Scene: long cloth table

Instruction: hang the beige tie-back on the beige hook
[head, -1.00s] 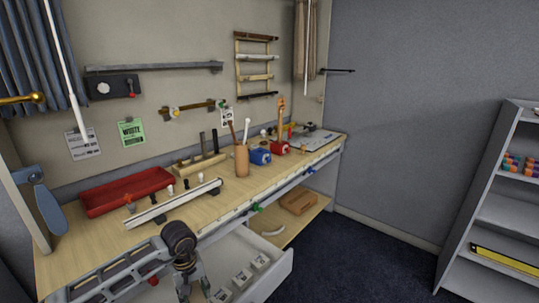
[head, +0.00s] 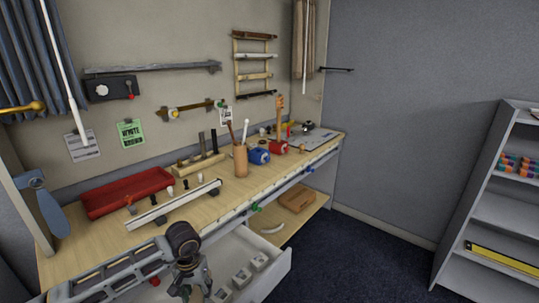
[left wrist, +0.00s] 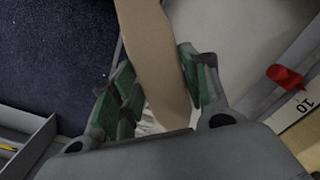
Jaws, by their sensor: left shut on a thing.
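My left gripper (head: 192,290) is low in the head view, in front of the table and over the open drawer. In the left wrist view (left wrist: 157,88) its green-padded fingers are shut on a beige band, which I take as the beige tie-back (left wrist: 155,45). In the head view I cannot make the band out. No hook looks beige. A dark hook-like rod (head: 338,69) sticks out of the wall beside the beige curtain (head: 305,45), far from the gripper. My right gripper is not in view.
The long table (head: 215,205) holds a red tray (head: 125,192), a pencil cup (head: 241,160) and several tools. A drawer (head: 275,272) stands open below its front. A brass hook (head: 22,108) is by the blue curtain (head: 35,60). Floor (head: 350,255) to the right is clear.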

